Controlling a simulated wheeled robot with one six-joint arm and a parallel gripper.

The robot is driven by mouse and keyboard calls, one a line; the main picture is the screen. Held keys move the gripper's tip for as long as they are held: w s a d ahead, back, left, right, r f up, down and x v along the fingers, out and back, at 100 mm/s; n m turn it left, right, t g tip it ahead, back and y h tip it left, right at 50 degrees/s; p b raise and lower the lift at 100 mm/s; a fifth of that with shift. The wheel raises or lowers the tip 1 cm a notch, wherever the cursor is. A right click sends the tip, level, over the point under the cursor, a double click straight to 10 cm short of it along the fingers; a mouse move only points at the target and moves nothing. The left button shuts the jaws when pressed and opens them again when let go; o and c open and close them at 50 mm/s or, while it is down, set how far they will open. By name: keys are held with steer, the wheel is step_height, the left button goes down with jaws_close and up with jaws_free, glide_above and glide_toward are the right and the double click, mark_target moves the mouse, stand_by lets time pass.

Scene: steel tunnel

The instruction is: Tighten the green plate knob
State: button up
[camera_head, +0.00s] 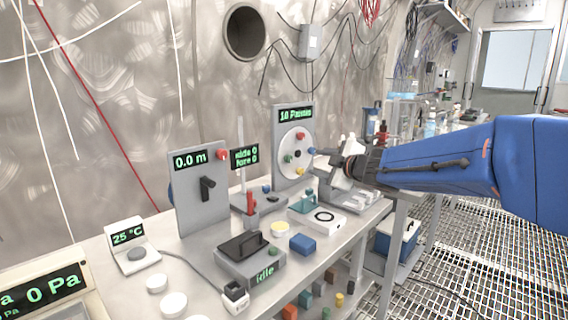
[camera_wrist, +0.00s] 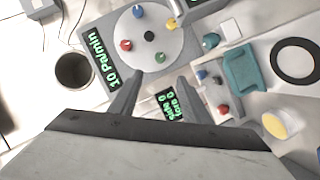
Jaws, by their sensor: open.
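The green plate knob (camera_head: 288,158) sits on the left side of a round white disc (camera_head: 294,143) on an upright grey panel. In the wrist view the green knob (camera_wrist: 159,57) lies at the disc's lower edge, just beyond and between my fingertips. My gripper (camera_wrist: 160,79) is open, with nothing between its fingers. In the head view my gripper (camera_head: 335,168) is to the right of the disc, near its front. Contact with the knob is not visible. Red, blue and yellow knobs sit around the same disc, with a black hub in the middle.
The panel's display (camera_head: 295,115) reads 10 Pa/min. A teal part (camera_wrist: 241,69), a white box (camera_head: 317,218) and a blue block (camera_head: 303,244) lie in front on the bench.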

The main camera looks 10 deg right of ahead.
mark_target(290, 159)
steer(key=x, duration=1.7)
steer(key=shift+w+f, duration=0.15)
steer(key=shift+c, duration=0.5)
steer(key=c, duration=0.9)
